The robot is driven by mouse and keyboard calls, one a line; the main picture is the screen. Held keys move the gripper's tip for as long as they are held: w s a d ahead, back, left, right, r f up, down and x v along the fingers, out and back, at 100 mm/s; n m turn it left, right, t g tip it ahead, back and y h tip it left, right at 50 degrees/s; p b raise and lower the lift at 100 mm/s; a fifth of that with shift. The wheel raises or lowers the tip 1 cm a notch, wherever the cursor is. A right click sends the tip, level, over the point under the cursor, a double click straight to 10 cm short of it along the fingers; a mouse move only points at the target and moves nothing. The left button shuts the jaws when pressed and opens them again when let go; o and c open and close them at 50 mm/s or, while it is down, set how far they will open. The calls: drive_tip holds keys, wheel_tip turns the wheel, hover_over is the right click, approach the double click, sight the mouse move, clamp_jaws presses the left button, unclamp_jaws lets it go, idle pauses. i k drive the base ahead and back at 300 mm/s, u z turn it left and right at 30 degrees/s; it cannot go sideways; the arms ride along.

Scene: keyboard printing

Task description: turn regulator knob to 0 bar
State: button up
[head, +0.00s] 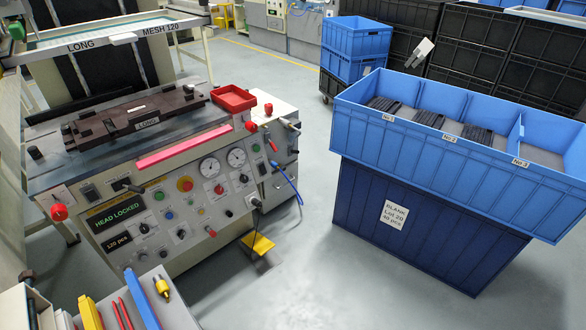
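The printing machine's front panel (165,215) stands at the left. Two round white pressure gauges, a left one (210,167) and a right one (236,157), sit in its upper right part. I cannot tell which control is the regulator knob, and the needles and markings are too small to read. My gripper is not recognisable in this view.
A display (116,212) reads HEAD LOCKED. A red tray (233,98) sits on the machine. A blue hose (288,182) hangs at its right side, above a yellow pedal (258,245). Blue bins (440,150) stand at the right. Grey floor (305,245) between is clear.

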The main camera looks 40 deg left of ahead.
sight(244, 178)
drive_tip(key=u, duration=0.1)
drive_tip(key=i, duration=1.35)
drive_tip(key=u, duration=1)
drive_tip(key=i, duration=0.9)
drive_tip(key=u, duration=0.7)
